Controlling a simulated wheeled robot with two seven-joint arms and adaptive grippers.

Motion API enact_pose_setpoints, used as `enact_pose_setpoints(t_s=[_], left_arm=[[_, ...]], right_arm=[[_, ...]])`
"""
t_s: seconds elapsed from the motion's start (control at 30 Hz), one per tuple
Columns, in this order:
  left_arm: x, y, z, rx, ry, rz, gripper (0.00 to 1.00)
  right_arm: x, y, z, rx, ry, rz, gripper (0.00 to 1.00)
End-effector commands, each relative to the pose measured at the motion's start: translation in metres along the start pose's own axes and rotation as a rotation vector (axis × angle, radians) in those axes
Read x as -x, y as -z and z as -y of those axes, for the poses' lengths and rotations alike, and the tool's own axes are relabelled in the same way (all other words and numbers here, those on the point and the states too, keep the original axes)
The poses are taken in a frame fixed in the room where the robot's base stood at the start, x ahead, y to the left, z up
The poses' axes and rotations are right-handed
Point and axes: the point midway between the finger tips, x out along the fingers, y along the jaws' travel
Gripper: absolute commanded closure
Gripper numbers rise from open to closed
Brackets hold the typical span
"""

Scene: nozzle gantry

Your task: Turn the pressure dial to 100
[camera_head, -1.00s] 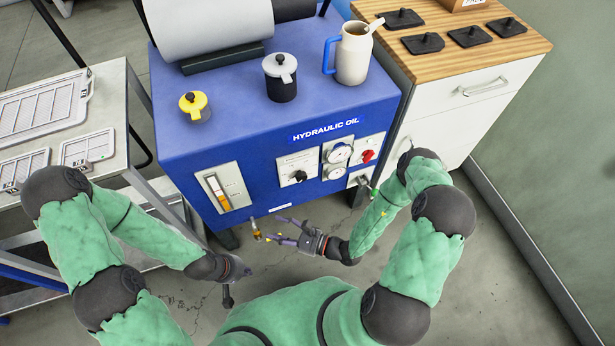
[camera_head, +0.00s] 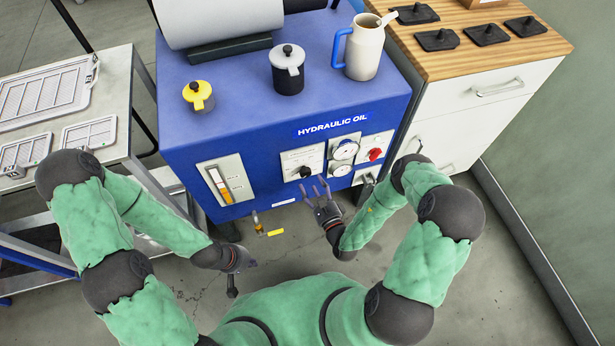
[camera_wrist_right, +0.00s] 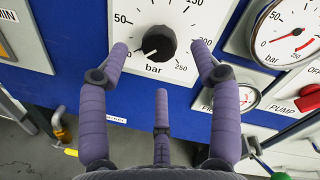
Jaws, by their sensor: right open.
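The pressure dial is a black round knob (camera_head: 304,172) on a white scale plate on the front of the blue hydraulic unit. In the right wrist view the knob (camera_wrist_right: 160,43) has a white pointer mark turned to the lower left, below the 50 label. The labels 50, 200, 250 and "bar" are readable; the left finger covers part of the lower-left scale. My right gripper (camera_head: 315,187) is open and empty just in front of and below the knob, its three fingers (camera_wrist_right: 160,68) spread around it in that view, apart from it. My left gripper (camera_head: 238,262) hangs low at left; its fingers are unclear.
Two gauges (camera_head: 343,151) and a red pump switch (camera_head: 375,154) sit right of the dial. A level gauge (camera_head: 220,184) is left of it. A pipe with a yellow handle (camera_head: 270,232) sticks out below. A wooden-topped cabinet (camera_head: 455,110) stands at right.

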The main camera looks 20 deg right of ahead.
Motion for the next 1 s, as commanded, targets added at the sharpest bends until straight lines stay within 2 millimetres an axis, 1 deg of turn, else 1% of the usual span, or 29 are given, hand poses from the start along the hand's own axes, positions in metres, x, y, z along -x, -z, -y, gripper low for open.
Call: enact_pose_setpoints(t_s=[0.03, 0.1, 0.3, 0.47, 0.73, 0.77, 0.8, 0.87, 0.9, 0.93, 1.0], left_arm=[[-0.005, 0.000, 0.002, 0.000, 0.000, 0.000, 1.00], [-0.008, 0.000, 0.003, 0.000, 0.000, 0.000, 1.00], [-0.014, 0.001, 0.005, 0.000, 0.000, 0.000, 1.00], [-0.015, 0.001, 0.005, 0.000, 0.000, 0.000, 1.00], [-0.015, 0.001, 0.005, 0.000, 0.000, 0.000, 1.00], [-0.015, 0.001, 0.005, 0.000, 0.000, 0.000, 1.00], [-0.015, 0.001, 0.005, 0.000, 0.000, 0.000, 1.00], [-0.015, 0.001, 0.005, 0.000, 0.000, 0.000, 1.00], [-0.015, 0.001, 0.005, 0.000, 0.000, 0.000, 1.00], [-0.015, 0.001, 0.005, 0.000, 0.000, 0.000, 1.00], [-0.015, 0.001, 0.005, 0.000, 0.000, 0.000, 1.00]], right_arm=[[-0.010, 0.001, -0.002, 0.003, -0.001, 0.005, 0.36], [-0.021, 0.000, -0.002, 0.002, -0.001, 0.004, 0.36], [-0.043, 0.001, -0.002, 0.000, -0.002, 0.002, 0.36], [-0.050, 0.000, -0.001, 0.000, -0.001, 0.000, 0.36], [-0.051, 0.000, 0.000, -0.001, -0.001, 0.000, 0.36], [-0.051, 0.000, 0.000, -0.001, -0.001, 0.000, 0.44], [-0.051, 0.000, 0.000, -0.001, -0.001, 0.000, 0.56], [-0.051, 0.000, 0.000, -0.001, -0.001, 0.000, 0.73], [-0.051, 0.000, 0.000, -0.001, -0.001, 0.000, 0.84], [-0.051, 0.000, 0.000, -0.001, -0.001, 0.000, 0.92], [-0.051, 0.000, 0.000, -0.001, -0.001, 0.000, 0.92]])
